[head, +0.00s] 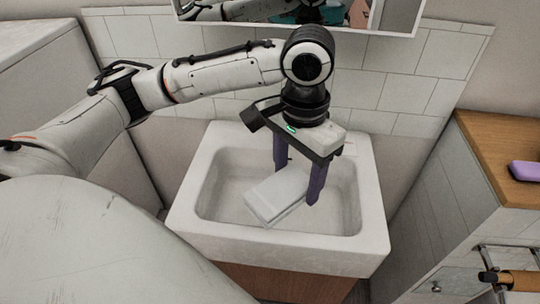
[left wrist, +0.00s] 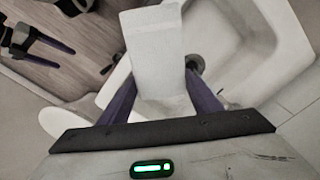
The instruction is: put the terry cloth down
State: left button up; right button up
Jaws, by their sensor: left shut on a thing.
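The terry cloth (head: 275,196) is a pale, folded, flat block. My left gripper (head: 297,186) points down over the sink with its purple fingers on either side of the cloth, shut on it. In the left wrist view the cloth (left wrist: 153,45) sticks out beyond the fingers. It shows over the white sink (head: 280,250), inside the basin outline in the head view. Whether its lower edge touches the basin floor I cannot tell. My right gripper (left wrist: 48,47) shows at the upper left of the left wrist view, with its fingers apart and nothing seen between them.
The sink stands on a wooden cabinet (head: 285,282) against a tiled wall. A mirror (head: 385,15) hangs above. To the right is a wooden counter (head: 500,140) with a purple item (head: 525,170) on it. The drain (left wrist: 196,62) shows beside the cloth.

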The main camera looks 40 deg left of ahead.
pick_arm(q)
jog(key=w+a+m+b, duration=0.2)
jog(key=w+m, duration=0.2)
jog(key=m+b, duration=0.1)
send_over(293, 217)
notch_tip(293, 217, down, 14)
jog(key=shift+r, duration=0.15)
notch_tip(293, 217, down, 5)
jog(key=shift+r+b, duration=0.2)
jog(key=shift+b, duration=0.25)
jog(key=shift+f, duration=0.25)
pick_arm(e)
jog(key=f, duration=0.3)
jog(key=shift+s+a+f, duration=0.15)
jog(key=shift+a+f, duration=0.15)
jog(key=shift+f, duration=0.05)
pick_arm(q)
jog(key=o, duration=1.2)
jog(key=shift+f, duration=0.1)
jog(key=shift+c, duration=0.2)
